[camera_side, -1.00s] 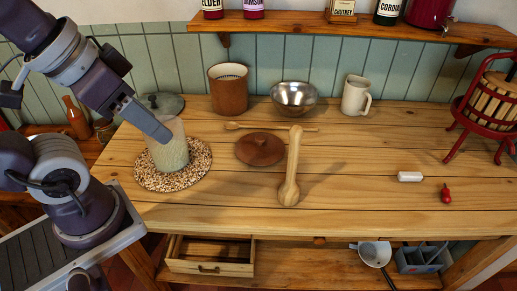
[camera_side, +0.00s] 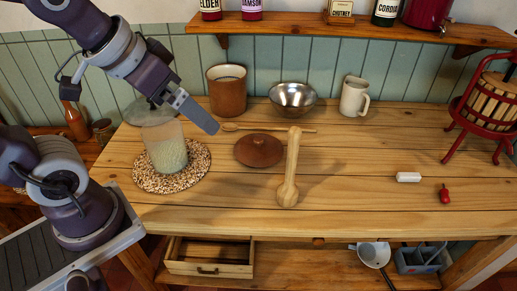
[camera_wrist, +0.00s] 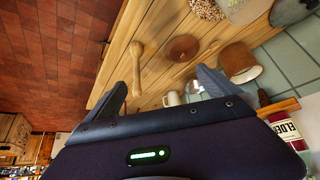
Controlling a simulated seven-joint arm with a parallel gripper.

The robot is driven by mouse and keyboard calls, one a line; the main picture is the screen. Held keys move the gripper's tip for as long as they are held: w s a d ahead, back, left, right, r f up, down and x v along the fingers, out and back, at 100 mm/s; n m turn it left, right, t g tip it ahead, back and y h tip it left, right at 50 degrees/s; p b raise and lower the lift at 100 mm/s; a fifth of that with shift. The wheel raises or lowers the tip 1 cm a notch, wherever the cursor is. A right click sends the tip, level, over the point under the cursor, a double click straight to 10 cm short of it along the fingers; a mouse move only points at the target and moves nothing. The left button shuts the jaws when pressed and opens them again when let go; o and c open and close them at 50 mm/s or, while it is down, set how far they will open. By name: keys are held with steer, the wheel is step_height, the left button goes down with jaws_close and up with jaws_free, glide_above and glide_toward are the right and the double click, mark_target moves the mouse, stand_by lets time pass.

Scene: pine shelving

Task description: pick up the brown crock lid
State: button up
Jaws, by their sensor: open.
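The brown crock lid (camera_side: 258,152) lies flat on the wooden table, a round disc with a small knob on top. It also shows in the wrist view (camera_wrist: 184,47), beyond the gap between the fingers. My gripper (camera_side: 214,126) is above the table, up and to the left of the lid and apart from it. In the wrist view my gripper (camera_wrist: 165,92) has its two fingers spread with nothing between them. The brown crock (camera_side: 227,92) stands upright at the back of the table, behind the lid.
A glass jar (camera_side: 168,150) on a speckled mat (camera_side: 150,180) is to the left. A metal bowl (camera_side: 292,98) and mug (camera_side: 353,97) stand behind. The front right is mostly clear.

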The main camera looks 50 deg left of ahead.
steer(key=w+a+f+t, duration=0.15)
steer(key=w+f, duration=0.45)
steer(key=w, duration=0.6)
steer(key=n+t+y, duration=0.1)
steer(key=t, duration=0.1)
glide_above(256, 143)
steer(key=s+d, duration=0.3)
steer(key=s, duration=0.1)
step_height(256, 143, down, 12)
steer(key=shift+n+t+y, duration=0.4)
steer(key=shift+t+y, duration=0.1)
steer(key=shift+t, duration=0.35)
steer(key=f, duration=0.2)
steer(key=a+f, duration=0.1)
steer(key=f, duration=0.4)
steer(key=shift+s+a+f, duration=0.25)
steer(key=shift+f, duration=0.05)
steer(key=shift+s+a+f, duration=0.1)
steer(key=shift+s+f, duration=0.05)
steer(key=shift+f, duration=0.2)
steer(key=x, duration=0.7)
steer(key=shift+a+r, duration=0.3)
steer(key=shift+r, duration=0.05)
steer(key=c, duration=1.5)
